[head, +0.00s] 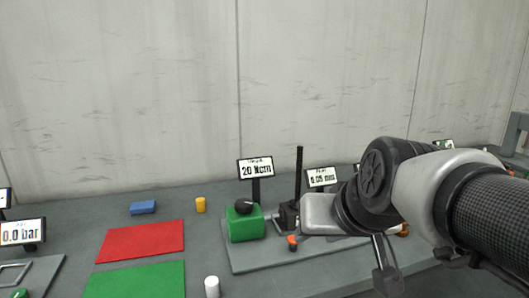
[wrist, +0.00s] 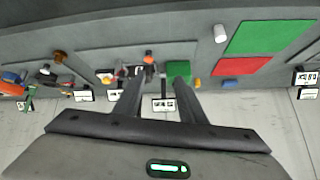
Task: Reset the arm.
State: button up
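My gripper (wrist: 158,88) shows in the wrist view with its two dark fingers spread apart. Nothing is held between them; the bench and a small display are seen beyond the gap. In the head view my arm reaches in from the right, over the right part of the bench, and a dark piece of the gripper hangs below the wrist near the bottom edge. The fingertips are not clear there. The gripper appears above the bench, apart from the things on it.
A green block with a black knob (head: 243,224) stands on a grey plate beside a black post (head: 298,175) and an orange knob (head: 292,241). Left are a red mat (head: 142,242), a green mat (head: 135,280), a blue block (head: 143,208), yellow (head: 201,205) and white cylinders (head: 212,287).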

jog(key=s+d+f+g+h+p, duration=0.1)
jog(key=s+d+f, duration=0.1)
jog(key=s, duration=0.3)
jog(key=s+d+f+g+h+p, duration=0.1)
jog(key=s+d+f+g, duration=0.15)
jog(key=s, duration=0.25)
notch_tip(320, 180, up, 15)
jog(key=p, duration=1.3)
jog(key=shift+t+p, duration=0.35)
jog(key=shift+t, duration=0.1)
